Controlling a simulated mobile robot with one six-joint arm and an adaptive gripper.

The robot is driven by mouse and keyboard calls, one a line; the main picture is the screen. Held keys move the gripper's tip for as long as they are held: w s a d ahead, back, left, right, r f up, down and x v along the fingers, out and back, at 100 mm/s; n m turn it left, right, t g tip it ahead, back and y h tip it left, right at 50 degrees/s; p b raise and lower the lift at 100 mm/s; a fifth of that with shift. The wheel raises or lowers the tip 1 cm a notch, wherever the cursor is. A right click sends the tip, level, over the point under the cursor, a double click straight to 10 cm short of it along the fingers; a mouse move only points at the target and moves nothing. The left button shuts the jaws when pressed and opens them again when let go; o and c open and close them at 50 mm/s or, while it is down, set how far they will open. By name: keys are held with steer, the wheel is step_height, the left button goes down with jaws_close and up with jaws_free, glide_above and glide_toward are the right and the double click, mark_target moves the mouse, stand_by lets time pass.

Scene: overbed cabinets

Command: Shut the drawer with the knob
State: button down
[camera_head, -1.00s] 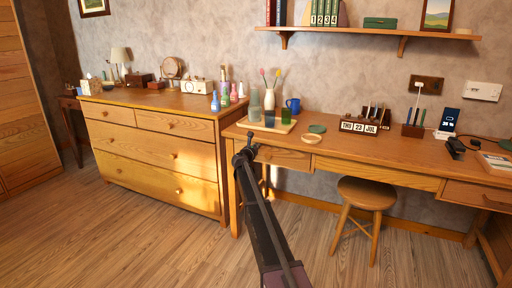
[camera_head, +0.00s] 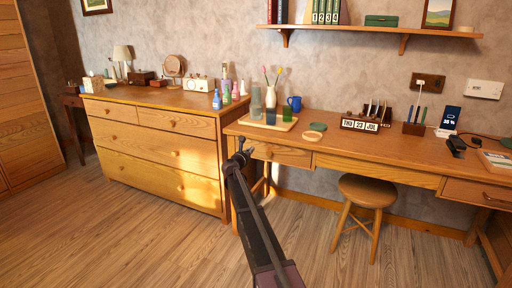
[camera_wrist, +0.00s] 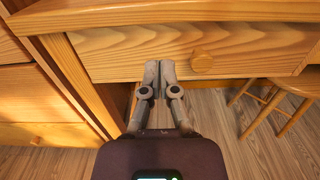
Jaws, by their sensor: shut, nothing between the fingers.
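The drawer with the knob is the left drawer of the desk. Its wooden front (camera_wrist: 125,52) fills the upper part of the wrist view, and it also shows in the head view (camera_head: 287,156). Its round wooden knob (camera_wrist: 202,61) is right of my fingertips. My gripper (camera_wrist: 159,68) is shut and empty, its tips over the lower part of the drawer front, left of the knob. I cannot tell whether they touch the wood. In the head view my gripper (camera_head: 243,146) is at the drawer's left end. How far the drawer stands out is hard to tell.
A dresser (camera_head: 165,145) with knobbed drawers stands to the left. A round stool (camera_head: 367,190) is under the desk (camera_head: 400,153), right of the drawer. A tray (camera_head: 284,126) with glasses and a vase stands above the drawer. The floor in front is clear.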

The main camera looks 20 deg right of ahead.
steer(key=shift+v, duration=2.55)
steer(key=s+a+f+m+g+y, duration=0.1)
steer(key=s+f+m+g, duration=0.25)
steer(key=s+m, duration=0.35)
steer(key=s+f+m+g+y+p, duration=0.15)
steer(key=s+f+m, duration=0.25)
steer(key=s, duration=0.5)
steer(key=s+a+f+m+g+y, duration=0.1)
steer(key=s+f+m+g+y, duration=0.2)
steer(key=s+m, duration=0.4)
steer(key=s+a+f+m+g+y, duration=0.3)
steer(key=s+a+m, duration=0.25)
steer(key=s, duration=0.55)
steer(key=s+a+f+m+g+y, duration=0.2)
steer(key=s+a+f+m+y, duration=0.3)
steer(key=s, duration=0.7)
step_height(320, 180, up, 40)
steer(key=a+n+h+p, duration=0.1)
steer(key=p, duration=3.7)
steer(key=shift+f, duration=0.1)
